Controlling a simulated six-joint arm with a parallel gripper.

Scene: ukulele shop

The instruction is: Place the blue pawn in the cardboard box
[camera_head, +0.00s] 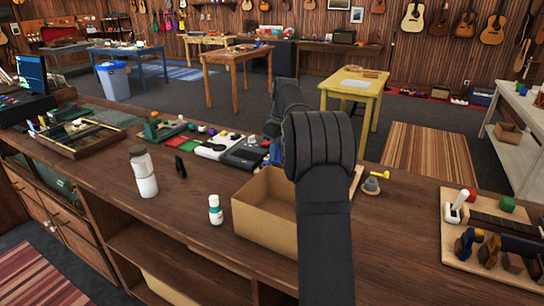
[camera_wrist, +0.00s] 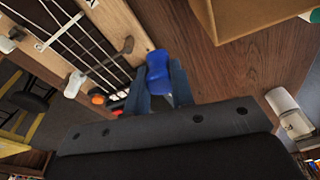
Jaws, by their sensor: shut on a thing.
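The blue pawn (camera_wrist: 158,68) is held between the two fingers of my gripper (camera_wrist: 160,84) in the wrist view. My gripper is shut on it, with the pawn's rounded end sticking out past the fingertips. The open cardboard box (camera_head: 262,222) stands on the wooden counter in the head view, partly hidden behind my arm. The box also shows at the top right of the wrist view (camera_wrist: 236,24), apart from the pawn. In the head view my arm covers most of the gripper, and I cannot make out the pawn clearly there.
A white bottle (camera_head: 144,172) and a small teal-labelled bottle (camera_head: 215,210) stand left of the box. A board with a white lever and colored blocks (camera_head: 455,250) lies at the right. Black and white devices (camera_head: 243,155) sit behind the box. Counter between box and board is mostly clear.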

